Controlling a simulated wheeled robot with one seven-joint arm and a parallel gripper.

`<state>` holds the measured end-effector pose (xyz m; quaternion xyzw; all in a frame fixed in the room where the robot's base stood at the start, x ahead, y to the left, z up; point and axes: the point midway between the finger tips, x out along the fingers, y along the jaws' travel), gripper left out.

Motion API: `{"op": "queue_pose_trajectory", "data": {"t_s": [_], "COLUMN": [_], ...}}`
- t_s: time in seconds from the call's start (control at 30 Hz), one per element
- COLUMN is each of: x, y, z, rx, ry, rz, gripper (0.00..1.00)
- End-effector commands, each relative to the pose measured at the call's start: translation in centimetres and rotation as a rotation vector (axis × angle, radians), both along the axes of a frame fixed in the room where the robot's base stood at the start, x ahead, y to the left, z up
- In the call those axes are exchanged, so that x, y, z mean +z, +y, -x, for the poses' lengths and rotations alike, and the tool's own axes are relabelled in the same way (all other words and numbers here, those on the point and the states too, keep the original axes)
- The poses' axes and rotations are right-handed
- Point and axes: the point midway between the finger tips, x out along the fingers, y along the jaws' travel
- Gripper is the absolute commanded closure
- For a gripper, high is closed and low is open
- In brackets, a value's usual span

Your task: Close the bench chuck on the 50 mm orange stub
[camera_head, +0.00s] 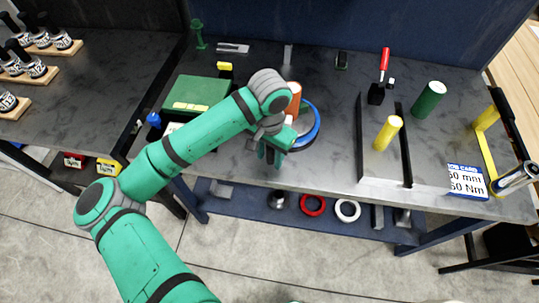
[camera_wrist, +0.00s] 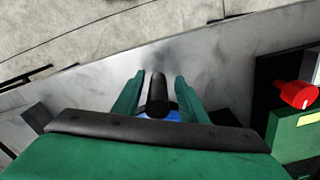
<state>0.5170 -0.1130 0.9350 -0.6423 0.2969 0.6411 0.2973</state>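The orange stub (camera_head: 294,97) stands upright at the bench chuck, partly hidden behind my arm. The chuck shows as a blue ring (camera_head: 313,128) around its base; its jaws are hidden. In the wrist view my gripper (camera_wrist: 158,97) is open, with one green finger on each side of a black round handle (camera_wrist: 157,97). Narrow gaps show between the handle and both fingers. A bit of blue (camera_wrist: 173,116) shows behind the handle.
A green box (camera_head: 197,94) stands left of the chuck; a red knob (camera_wrist: 299,94) shows by it in the wrist view. Yellow (camera_head: 388,133) and green (camera_head: 429,99) cylinders, a red-handled tool (camera_head: 383,70) and a label card (camera_head: 467,181) are to the right.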

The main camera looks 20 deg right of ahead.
Motion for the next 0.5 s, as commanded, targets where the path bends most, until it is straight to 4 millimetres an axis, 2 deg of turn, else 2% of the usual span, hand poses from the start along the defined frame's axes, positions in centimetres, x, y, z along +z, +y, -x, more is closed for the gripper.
{"op": "queue_pose_trajectory", "data": {"t_s": [0.13,0.23,0.5], "x": [0.4,1.4,6.5], "y": [0.0,0.0,-0.1], "z": [0.0,0.0,0.0], "rx": [0.000,-0.001,-0.001], "ry": [0.000,-0.001,-0.002], "rz": [0.000,-0.001,0.001], "gripper": [0.61,0.61,0.61]}}
